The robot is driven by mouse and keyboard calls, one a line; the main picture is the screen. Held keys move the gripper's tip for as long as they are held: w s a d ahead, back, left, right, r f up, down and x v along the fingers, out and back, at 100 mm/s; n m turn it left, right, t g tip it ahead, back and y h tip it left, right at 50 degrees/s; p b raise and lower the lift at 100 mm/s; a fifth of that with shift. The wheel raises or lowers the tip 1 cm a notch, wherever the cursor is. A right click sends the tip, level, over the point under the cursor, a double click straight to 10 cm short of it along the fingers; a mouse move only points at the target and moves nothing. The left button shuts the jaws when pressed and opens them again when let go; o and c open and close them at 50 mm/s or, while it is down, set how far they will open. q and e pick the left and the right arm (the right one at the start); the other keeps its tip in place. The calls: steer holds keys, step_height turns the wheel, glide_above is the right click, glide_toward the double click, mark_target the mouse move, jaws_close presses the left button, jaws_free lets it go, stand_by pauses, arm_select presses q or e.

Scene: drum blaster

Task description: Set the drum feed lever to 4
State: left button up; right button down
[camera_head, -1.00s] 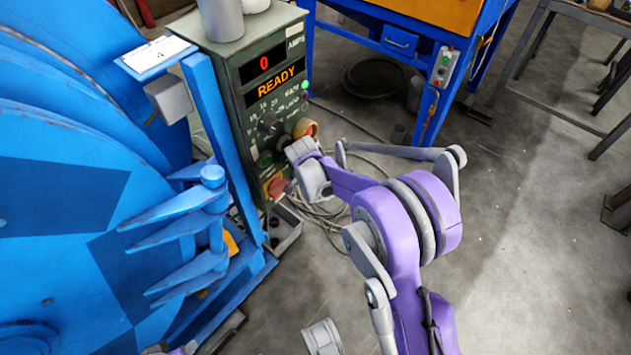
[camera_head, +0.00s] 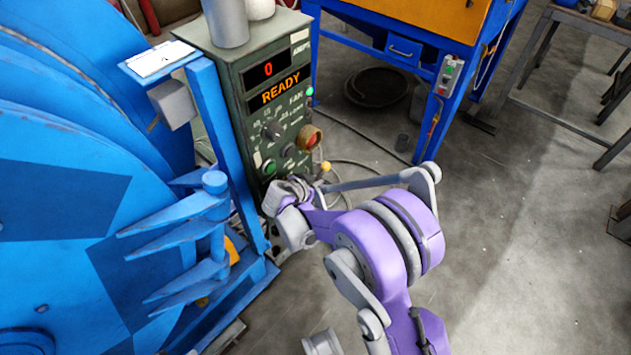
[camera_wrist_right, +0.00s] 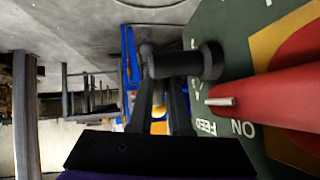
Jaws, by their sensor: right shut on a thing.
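The green control box (camera_head: 250,130) stands beside the blue drum machine, its display reading 0 and READY. In the right wrist view a dark round-ended lever (camera_wrist_right: 185,63) stands out from the green panel (camera_wrist_right: 225,30), near the word FEED. My right gripper (camera_wrist_right: 160,80) is shut on this lever, close to its outer end. In the head view my right gripper (camera_head: 288,192) is at the low front of the box, and it hides the lever there. The lever's number setting cannot be read. My left gripper is not in view.
A red switch handle (camera_wrist_right: 275,95) on a yellow plate sits close beside the right gripper. A blue machine (camera_head: 440,90) stands behind.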

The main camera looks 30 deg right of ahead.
stand_by(0.3)
steer(key=c, duration=0.9)
jaws_free()
steer(key=shift+d, duration=0.1)
steer(key=shift+o, duration=0.2)
steer(key=p+v, duration=0.2)
steer(key=v, duration=0.9)
steer(key=shift+p, duration=0.4)
steer(key=shift+w, duration=0.1)
steer(key=shift+c, duration=0.2)
